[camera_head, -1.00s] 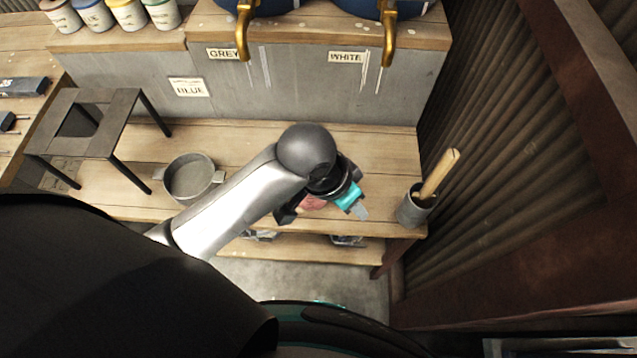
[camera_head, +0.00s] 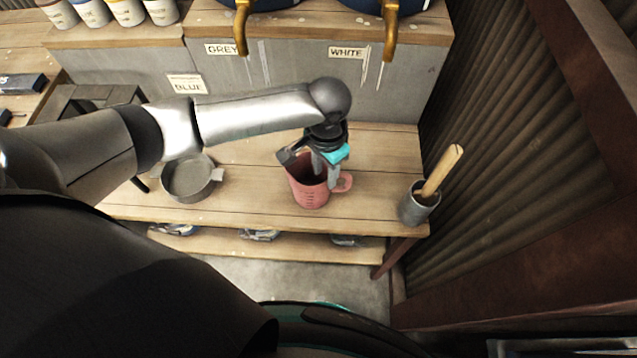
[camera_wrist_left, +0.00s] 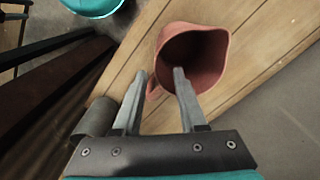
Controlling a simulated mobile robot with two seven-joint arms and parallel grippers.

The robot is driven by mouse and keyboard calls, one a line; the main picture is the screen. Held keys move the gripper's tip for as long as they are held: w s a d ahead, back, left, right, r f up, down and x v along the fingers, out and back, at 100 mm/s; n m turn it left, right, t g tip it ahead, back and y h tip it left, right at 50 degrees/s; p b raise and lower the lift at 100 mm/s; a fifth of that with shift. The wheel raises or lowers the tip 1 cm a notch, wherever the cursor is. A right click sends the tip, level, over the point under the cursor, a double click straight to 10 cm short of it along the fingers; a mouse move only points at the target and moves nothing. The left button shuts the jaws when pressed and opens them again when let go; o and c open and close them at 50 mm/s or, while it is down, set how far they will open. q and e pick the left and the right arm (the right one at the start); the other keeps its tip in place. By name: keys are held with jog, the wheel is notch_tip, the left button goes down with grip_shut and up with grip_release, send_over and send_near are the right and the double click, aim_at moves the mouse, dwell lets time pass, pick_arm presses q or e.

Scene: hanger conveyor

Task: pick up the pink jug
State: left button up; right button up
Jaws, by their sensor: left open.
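The pink jug (camera_head: 311,194) stands upright on the wooden bench, its handle toward the right. It also shows in the left wrist view (camera_wrist_left: 207,58), where I look into its open mouth. My left gripper (camera_head: 325,180) is above the jug's handle side, pointing down. In the left wrist view the two fingers (camera_wrist_left: 157,75) are apart, with the handle between them and one fingertip overlapping the jug's rim in the picture. Whether they touch the jug cannot be told. My right gripper is not in view.
A grey pot (camera_head: 188,182) sits left of the jug on the bench (camera_head: 255,190). A grey cup (camera_head: 418,206) with a wooden handle in it stands at the right end. Brass taps (camera_head: 391,38) hang above the back. A dark metal stand (camera_head: 92,96) is at left.

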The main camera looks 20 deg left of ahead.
aim_at(325, 183)
pick_arm(q)
notch_tip(325, 183, down, 5)
jog(key=shift+r+b, duration=0.2)
jog(key=shift+b, duration=0.25)
notch_tip(325, 183, down, 5)
jog(key=shift+d+f+b, duration=0.1)
jog(key=shift+d+b, duration=0.05)
jog(key=shift+b, duration=0.75)
jog(key=shift+s, duration=0.1)
grip_shut()
dwell(0.3)
